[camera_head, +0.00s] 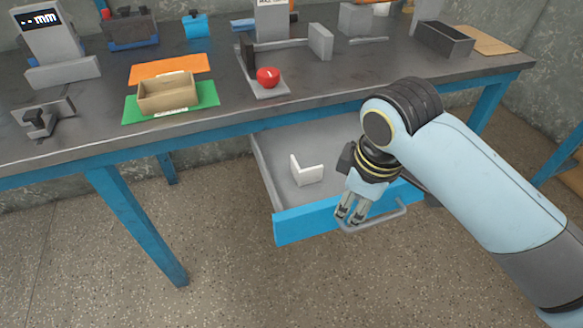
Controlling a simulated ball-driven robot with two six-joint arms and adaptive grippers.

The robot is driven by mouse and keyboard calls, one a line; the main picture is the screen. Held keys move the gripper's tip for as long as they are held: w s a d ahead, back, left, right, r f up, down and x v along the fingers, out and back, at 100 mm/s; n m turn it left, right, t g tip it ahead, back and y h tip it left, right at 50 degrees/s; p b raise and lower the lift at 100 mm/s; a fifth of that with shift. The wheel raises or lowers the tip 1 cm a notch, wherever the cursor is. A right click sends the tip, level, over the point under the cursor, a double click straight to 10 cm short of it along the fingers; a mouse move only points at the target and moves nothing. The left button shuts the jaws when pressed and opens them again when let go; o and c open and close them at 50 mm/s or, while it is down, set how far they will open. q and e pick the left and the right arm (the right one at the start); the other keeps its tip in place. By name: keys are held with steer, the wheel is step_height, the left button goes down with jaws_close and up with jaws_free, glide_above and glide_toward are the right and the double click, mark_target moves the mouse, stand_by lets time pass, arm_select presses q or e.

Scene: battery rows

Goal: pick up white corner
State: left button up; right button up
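The white corner (306,171) is an L-shaped piece standing on the floor of an open drawer (297,228) with a blue front. My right gripper (350,217) points down at the drawer's front edge, by its grey handle (378,219). It is to the right of the white corner and nearer to me, apart from it. Its fingers look close to the handle; I cannot tell whether they touch or grip it. My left gripper is not in view.
The grey table (225,117) with blue legs stands above the drawer. On it are a cardboard box (167,96) on a green mat, a red apple-like object (268,77), and a dark open box (443,39). The floor left of the drawer is clear.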

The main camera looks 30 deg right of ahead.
steer(key=w+d+n+g, duration=0.1)
steer(key=w+n, duration=0.4)
steer(key=w, duration=0.4)
steer(key=r+n+g, duration=0.1)
steer(key=r+n, duration=0.1)
steer(key=n, duration=0.2)
glide_above(309, 183)
steer(key=shift+w+d+f+y, duration=0.1)
steer(key=shift+w+y, duration=0.15)
steer(key=shift+y, duration=0.15)
step_height(309, 183, down, 11)
steer(key=b, duration=0.3)
steer(key=shift+r, duration=0.2)
steer(key=shift+c, duration=0.3)
jaws_close()
